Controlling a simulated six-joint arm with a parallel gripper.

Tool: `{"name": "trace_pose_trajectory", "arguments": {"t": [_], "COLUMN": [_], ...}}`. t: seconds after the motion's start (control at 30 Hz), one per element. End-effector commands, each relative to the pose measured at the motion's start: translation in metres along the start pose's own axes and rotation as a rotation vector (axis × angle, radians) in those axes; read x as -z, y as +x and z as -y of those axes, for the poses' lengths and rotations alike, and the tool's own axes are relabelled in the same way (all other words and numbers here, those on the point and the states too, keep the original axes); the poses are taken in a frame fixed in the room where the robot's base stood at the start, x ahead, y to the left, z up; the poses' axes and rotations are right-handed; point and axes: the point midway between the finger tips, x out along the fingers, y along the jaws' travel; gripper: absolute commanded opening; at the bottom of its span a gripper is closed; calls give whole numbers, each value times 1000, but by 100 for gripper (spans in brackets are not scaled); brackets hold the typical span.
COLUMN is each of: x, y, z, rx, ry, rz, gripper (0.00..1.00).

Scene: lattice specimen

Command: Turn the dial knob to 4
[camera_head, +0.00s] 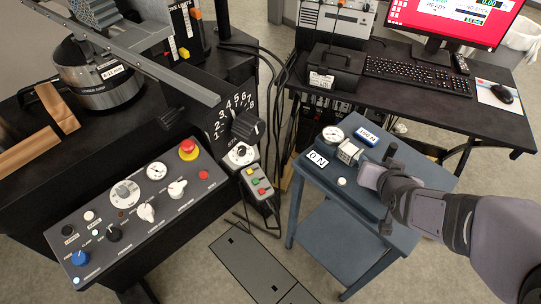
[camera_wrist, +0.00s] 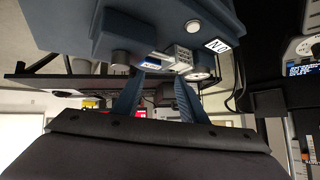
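The dial knob (camera_head: 247,126) is black and stands out from a dark panel with white numbers 1 to 8 in an arc around it, left of centre in the head view. Its pointer is too small to read. My gripper (camera_head: 370,174) is over the blue cart, well to the right of the knob and not touching it. In the wrist view my gripper (camera_wrist: 158,98) shows two blue fingers apart with nothing held between them. The knob cannot be made out in the wrist view.
The blue cart (camera_head: 340,245) carries a gauge (camera_head: 333,134), a pale metal block (camera_head: 348,152) and labels. A control box (camera_head: 260,186) with coloured buttons hangs below the knob. A console (camera_head: 130,222) with a red stop button stands left. A desk (camera_head: 430,105) is behind.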

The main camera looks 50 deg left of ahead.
Motion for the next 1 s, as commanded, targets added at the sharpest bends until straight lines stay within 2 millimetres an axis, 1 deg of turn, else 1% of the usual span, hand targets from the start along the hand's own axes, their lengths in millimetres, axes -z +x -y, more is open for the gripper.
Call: {"name": "trace_pose_trajectory", "arguments": {"t": [0.03,0.07,0.1,0.13,0.17,0.2,0.27,0.3,0.4,0.5,0.6,0.73,0.87,1.0], "x": [-9,-8,-10,-14,-20,-31,-46,-56,-82,-102,-114,-119,-118,-115], "y": [23,30,39,45,50,55,58,59,56,51,46,42,41,45], "z": [37,59,88,109,131,157,192,212,250,275,290,297,299,302], "rx": [69,110,166,208,250,305,380,425,516,581,622,644,646,645], "ry": [-32,-49,-72,-89,-108,-134,-170,-193,-238,-270,-287,-296,-297,-297], "rz": [-60,-105,-161,-202,-240,-288,-355,-392,-466,-520,-554,-575,-578,-576], "gripper": [39,39,39,39,39,39,39,39,39,39,39,39,39,39]}}
